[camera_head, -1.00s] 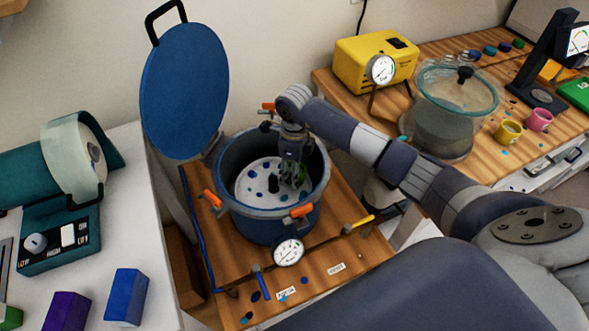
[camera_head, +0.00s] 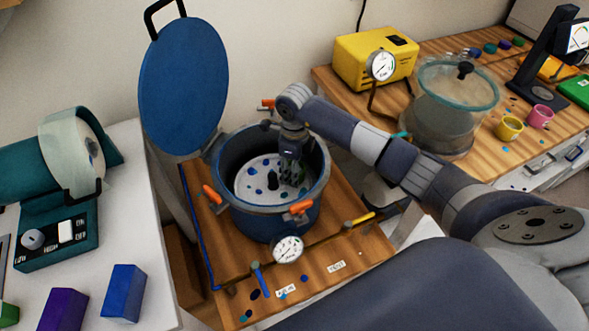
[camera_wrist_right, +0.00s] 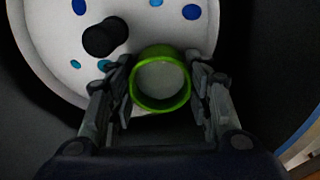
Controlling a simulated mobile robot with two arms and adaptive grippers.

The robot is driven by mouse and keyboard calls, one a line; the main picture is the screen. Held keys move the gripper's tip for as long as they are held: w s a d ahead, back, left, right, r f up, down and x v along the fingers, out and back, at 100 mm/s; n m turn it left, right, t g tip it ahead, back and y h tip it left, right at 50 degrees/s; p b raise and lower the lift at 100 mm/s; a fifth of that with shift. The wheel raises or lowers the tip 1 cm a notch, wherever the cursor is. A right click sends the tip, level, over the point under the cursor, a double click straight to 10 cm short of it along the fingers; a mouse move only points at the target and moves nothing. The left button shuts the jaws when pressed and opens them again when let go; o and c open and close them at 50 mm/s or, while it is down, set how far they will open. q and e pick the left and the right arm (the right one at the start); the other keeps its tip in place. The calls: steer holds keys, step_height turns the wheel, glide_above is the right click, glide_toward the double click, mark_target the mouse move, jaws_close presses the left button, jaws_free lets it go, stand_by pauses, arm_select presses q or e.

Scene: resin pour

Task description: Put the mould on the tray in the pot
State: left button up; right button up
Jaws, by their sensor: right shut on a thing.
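The pot (camera_head: 268,222) is blue and open, standing on the wooden bench with its round lid (camera_head: 184,88) raised at the back left. My right gripper (camera_head: 292,176) reaches down inside the pot. In the wrist view, my right gripper (camera_wrist_right: 160,85) is shut on the mould (camera_wrist_right: 160,106), a round cup with a bright green rim and a pale inside. The mould is over the edge of the white spotted plate (camera_wrist_right: 60,45) in the pot. I cannot tell whether the mould touches the plate. My left gripper is not in view.
A dark knob (camera_wrist_right: 105,37) stands up from the plate beside the mould. Orange clamps (camera_head: 301,207) and a gauge (camera_head: 288,249) ring the pot's outside. A glass-lidded chamber (camera_head: 447,115) and a yellow pump (camera_head: 374,63) stand on the right bench.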

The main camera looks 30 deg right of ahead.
steer(key=shift+s+a+f, duration=0.15)
steer(key=shift+s+f, duration=0.25)
steer(key=shift+f, duration=0.3)
steer(key=o, duration=1.2)
steer(key=shift+f, duration=0.1)
steer(key=shift+w+f, duration=0.15)
steer(key=shift+w, duration=0.1)
steer(key=shift+r, duration=0.25)
steer(key=shift+w+r, duration=0.1)
steer(key=shift+r, duration=0.1)
steer(key=r+p, duration=0.1)
steer(key=r, duration=0.1)
steer(key=r+p, duration=0.2)
steer(key=shift+d+r, duration=0.2)
steer(key=shift+r, duration=0.05)
steer(key=shift+r+p, duration=3.25)
steer(key=shift+r, duration=1.9)
